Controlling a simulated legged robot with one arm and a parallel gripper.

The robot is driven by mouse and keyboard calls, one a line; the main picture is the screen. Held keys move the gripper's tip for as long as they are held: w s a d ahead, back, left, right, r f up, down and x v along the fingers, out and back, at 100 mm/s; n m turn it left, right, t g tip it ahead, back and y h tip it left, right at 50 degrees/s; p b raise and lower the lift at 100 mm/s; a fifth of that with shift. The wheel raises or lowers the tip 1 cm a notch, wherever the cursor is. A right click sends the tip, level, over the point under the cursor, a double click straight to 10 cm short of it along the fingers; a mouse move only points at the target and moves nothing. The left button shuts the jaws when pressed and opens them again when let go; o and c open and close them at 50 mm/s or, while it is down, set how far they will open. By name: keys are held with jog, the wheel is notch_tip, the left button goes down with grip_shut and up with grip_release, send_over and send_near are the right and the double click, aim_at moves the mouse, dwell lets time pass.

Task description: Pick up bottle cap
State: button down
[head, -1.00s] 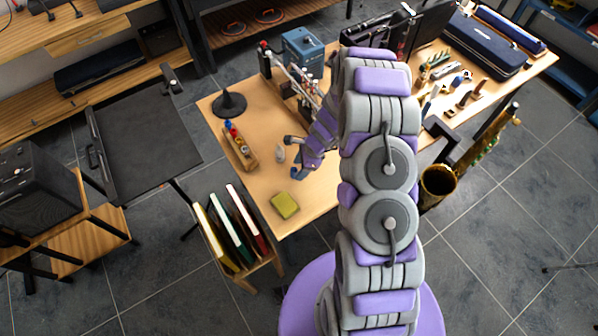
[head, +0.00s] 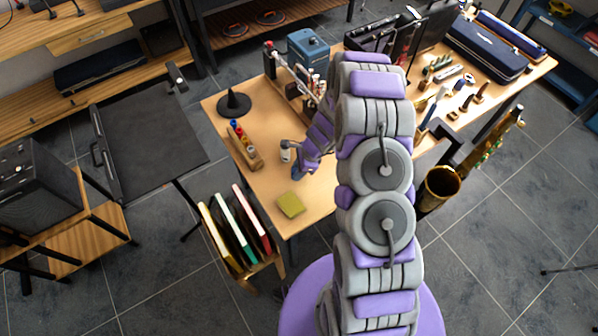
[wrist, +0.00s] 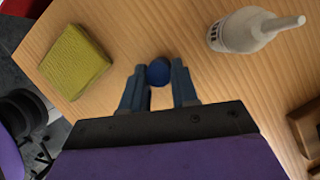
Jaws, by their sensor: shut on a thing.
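The bottle cap (wrist: 158,71) is a small round dark blue piece in the wrist view. It sits between the blue fingertips of my gripper (wrist: 158,80), which is shut on it, just over or on the wooden table; the gap beneath is hard to tell. A white bottle (wrist: 240,32) with a narrow tip stands to the right of the gripper in the wrist view. In the head view the gripper (head: 297,165) is beside the bottle (head: 285,155), and the cap cannot be made out there.
A yellow-green sponge (head: 290,205) lies near the table's front left edge. A wooden rack with coloured items (head: 243,148) and a black cone stand (head: 233,103) are on the left. Instrument parts crowd the right side. The table (head: 262,180) is bare around the sponge.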

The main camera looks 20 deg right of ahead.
jog(key=shift+a, duration=0.15)
jog(key=shift+d+r, duration=0.15)
jog(key=shift+d, duration=0.1)
jog(key=p+v, duration=0.1)
jog(key=v, duration=0.2)
jog(key=shift+w+d+r, duration=0.15)
jog(key=shift+d+r, duration=0.1)
jog(key=shift+r, duration=0.05)
jog(key=s, duration=0.4)
jog(key=shift+s+d+r+p, duration=0.1)
jog(key=shift+d+r+p, duration=0.1)
jog(key=shift+d+p, duration=0.15)
jog(key=s+d, duration=0.5)
jog(key=s+d+p, duration=0.1)
jog(key=s+d, duration=0.1)
jog(key=s, duration=0.1)
jog(key=shift+s+d+r, duration=0.2)
jog(key=shift+r, duration=0.2)
jog(key=shift+s, duration=0.25)
jog(key=shift+s+a+r, duration=0.15)
jog(key=shift+a+r, duration=0.2)
jog(key=shift+a, duration=0.05)
jog(key=shift+r+p, duration=1.65)
jog(key=shift+r, duration=0.05)
